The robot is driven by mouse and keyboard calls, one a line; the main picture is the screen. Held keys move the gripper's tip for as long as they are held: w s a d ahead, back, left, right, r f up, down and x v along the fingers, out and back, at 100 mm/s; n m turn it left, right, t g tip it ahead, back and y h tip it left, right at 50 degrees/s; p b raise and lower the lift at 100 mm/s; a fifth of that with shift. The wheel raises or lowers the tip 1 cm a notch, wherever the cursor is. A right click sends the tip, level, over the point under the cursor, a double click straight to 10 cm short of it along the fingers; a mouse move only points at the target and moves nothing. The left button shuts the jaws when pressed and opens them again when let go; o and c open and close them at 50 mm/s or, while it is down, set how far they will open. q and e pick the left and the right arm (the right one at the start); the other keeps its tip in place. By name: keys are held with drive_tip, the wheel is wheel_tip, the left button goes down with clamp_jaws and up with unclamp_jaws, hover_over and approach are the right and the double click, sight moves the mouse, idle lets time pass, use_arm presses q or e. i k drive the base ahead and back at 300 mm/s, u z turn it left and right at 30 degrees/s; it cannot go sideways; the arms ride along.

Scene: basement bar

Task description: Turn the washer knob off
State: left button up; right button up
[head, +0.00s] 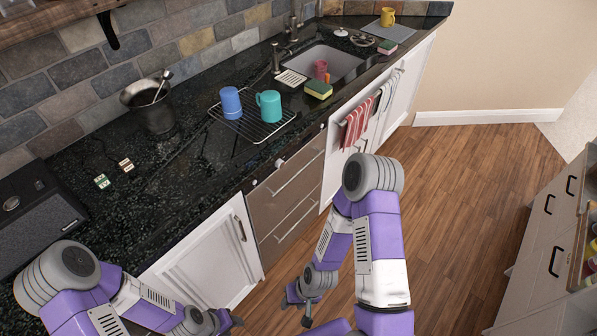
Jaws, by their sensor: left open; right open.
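A brown drawer-like front (292,192) with long bar handles stands under the counter. Small pale knobs show along its top edge, one at its left end (254,183) and another near its middle (280,163). Which of them is the washer knob, and which way it is turned, I cannot tell. My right gripper (296,311) is open and empty, low over the floor in front of this unit and apart from the knobs. My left gripper (236,322) is at the bottom edge, below the white cabinet door, partly hidden by its own arm; it is open and touches no knob.
The black counter (190,190) holds a wire rack (270,130) with a blue cup (231,103) and a teal mug (268,105), a metal bucket and a dark speaker (35,215). A striped towel (357,124) hangs right of the unit. Wooden floor (455,200) is clear to the right.

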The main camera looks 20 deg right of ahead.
sight(279, 163)
drive_tip(key=z, duration=0.9)
drive_tip(key=k, duration=1.2)
drive_tip(key=z, duration=0.85)
drive_tip(key=i, duration=0.9)
drive_tip(key=u, duration=1.15)
drive_tip(key=i, duration=1.05)
drive_tip(key=u, duration=0.9)
